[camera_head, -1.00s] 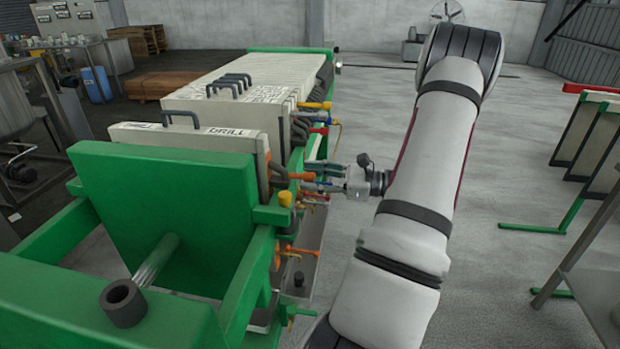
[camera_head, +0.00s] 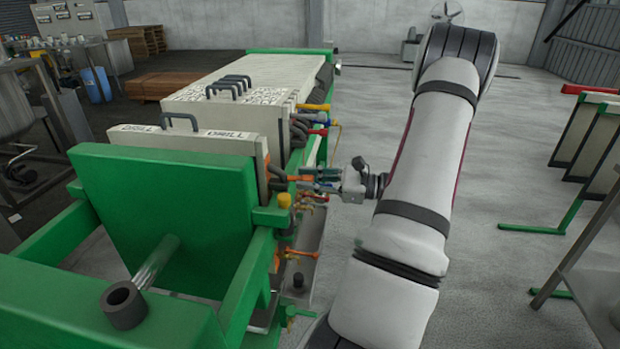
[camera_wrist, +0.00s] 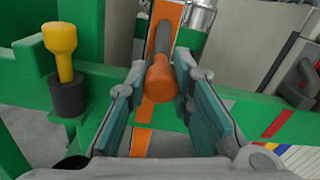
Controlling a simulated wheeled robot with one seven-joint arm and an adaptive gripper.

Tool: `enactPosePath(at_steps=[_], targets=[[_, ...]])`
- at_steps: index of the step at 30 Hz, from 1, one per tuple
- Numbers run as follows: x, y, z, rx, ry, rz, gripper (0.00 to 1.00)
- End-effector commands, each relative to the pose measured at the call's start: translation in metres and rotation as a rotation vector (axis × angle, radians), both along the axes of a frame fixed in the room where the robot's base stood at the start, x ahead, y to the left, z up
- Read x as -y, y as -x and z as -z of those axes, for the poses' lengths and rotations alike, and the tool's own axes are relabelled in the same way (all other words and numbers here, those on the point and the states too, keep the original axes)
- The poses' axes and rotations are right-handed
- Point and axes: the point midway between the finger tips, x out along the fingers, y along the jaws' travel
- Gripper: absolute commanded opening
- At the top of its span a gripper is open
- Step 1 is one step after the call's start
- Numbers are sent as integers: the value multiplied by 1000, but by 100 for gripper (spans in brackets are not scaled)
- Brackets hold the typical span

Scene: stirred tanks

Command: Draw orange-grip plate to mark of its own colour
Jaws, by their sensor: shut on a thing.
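The orange-grip plate (camera_head: 208,141) is a pale slab with an orange edge, dark top handle and DRILL labels. It hangs upright in the green frame, just behind the big green end plate. Its orange grip (camera_wrist: 160,80) sticks out towards the wrist camera, between teal finger pads; the plate's orange edge strip (camera_wrist: 166,25) shows behind it. My gripper (camera_head: 320,181) reaches in from the right, shut on the orange grip. A red mark (camera_wrist: 278,123) crosses the green rail right of the grip.
The stack of other pale plates (camera_head: 245,95) stands farther back, with a gap before the held plate. A yellow knob (camera_wrist: 60,52) on a dark collar stands left of my gripper. A drip tray (camera_head: 305,262) lies below.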

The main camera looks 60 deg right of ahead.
Motion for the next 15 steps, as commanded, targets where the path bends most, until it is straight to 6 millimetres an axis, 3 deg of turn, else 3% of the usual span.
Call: enactPosePath(at_steps=[10,11,12,13,15], targets=[[-6,2,0,-1,-4,-5,0],[-6,2,0,0,-4,-5,25],[-6,2,0,0,-4,-5,34],[-5,2,0,0,-4,-5,41],[-5,2,0,1,-4,-5,43]])
